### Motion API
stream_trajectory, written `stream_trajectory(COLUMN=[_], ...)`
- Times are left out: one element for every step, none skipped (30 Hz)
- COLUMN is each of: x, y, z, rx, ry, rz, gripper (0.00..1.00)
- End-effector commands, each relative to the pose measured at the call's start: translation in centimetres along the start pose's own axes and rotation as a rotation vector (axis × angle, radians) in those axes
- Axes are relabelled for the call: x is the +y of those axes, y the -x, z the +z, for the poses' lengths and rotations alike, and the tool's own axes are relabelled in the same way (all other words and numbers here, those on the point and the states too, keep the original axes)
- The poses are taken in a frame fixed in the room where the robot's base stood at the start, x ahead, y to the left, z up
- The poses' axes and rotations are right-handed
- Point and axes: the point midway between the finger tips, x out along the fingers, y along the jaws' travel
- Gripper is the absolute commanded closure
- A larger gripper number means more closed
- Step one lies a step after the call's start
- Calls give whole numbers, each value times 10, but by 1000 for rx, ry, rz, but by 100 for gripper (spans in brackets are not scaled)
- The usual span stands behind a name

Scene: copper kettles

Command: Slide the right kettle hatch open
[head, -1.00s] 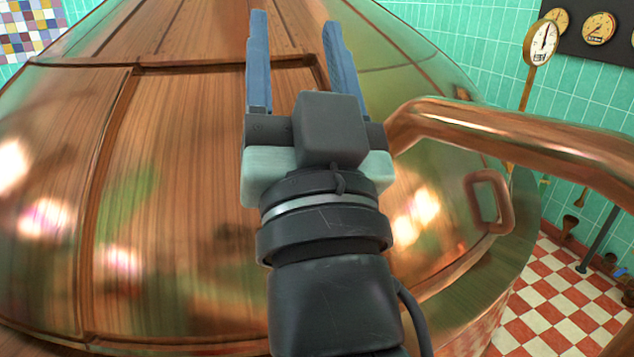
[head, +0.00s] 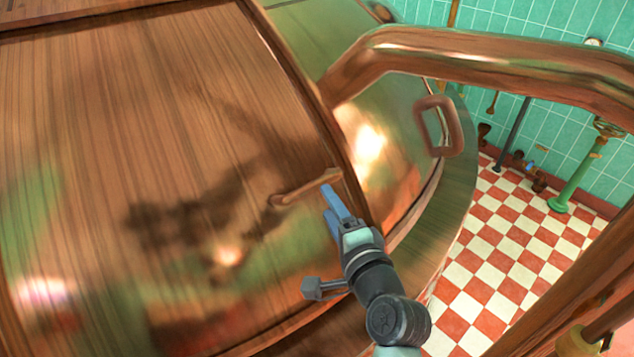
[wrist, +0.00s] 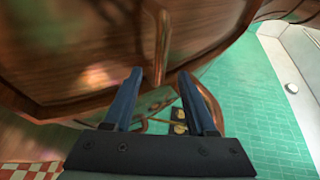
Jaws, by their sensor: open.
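The kettle hatch (head: 150,110) is a large brown-copper panel with streaky grain on the domed kettle, framed by a raised rim. Its slim copper handle (head: 305,188) stands near the panel's right edge. My gripper (head: 330,190) is at the handle's right end with its blue fingers open. In the wrist view, the near end of the handle (wrist: 162,45) shows between the tips of my gripper (wrist: 160,77). I cannot tell whether a finger touches it. The panel's left and lower edges are mostly out of the head view.
A thick copper pipe (head: 500,68) arches over the kettle's right side, above my arm. A copper loop (head: 440,125) sticks out from the kettle's side. Red-and-white checkered floor (head: 510,240) is open at the right, with green pipework (head: 580,170) by the tiled wall.

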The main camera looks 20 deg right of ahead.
Motion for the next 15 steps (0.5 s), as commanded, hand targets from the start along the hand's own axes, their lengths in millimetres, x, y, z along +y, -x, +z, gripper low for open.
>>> stream_trajectory(x=[-2, -2, -2, -2, -2, -2, -2, -2, -2, -1, -1, -1, -1, -1, -1], y=[-10, -16, -23, -28, -33, -39, -44, -48, -53, -57, -60, -64, -66, -68, -70], z=[0, 0, 0, 0, 0, 0, 0, 0, 0, 0, 0, 0, 0, 0, 0], rx=[-2, -2, -1, -1, -1, -2, -1, -1, -1, -1, -2, -1, 0, 0, 0], ry=[1, 2, 3, 4, 4, 4, 4, 4, 4, 4, 3, 3, 4, 3, 3], rz=[0, 0, 0, 1, 0, 0, 0, 0, 0, 0, 0, 0, -1, -1, 0], gripper=[43, 43, 43, 43, 43, 43, 43, 43, 43, 43, 43, 43, 43, 43, 43])
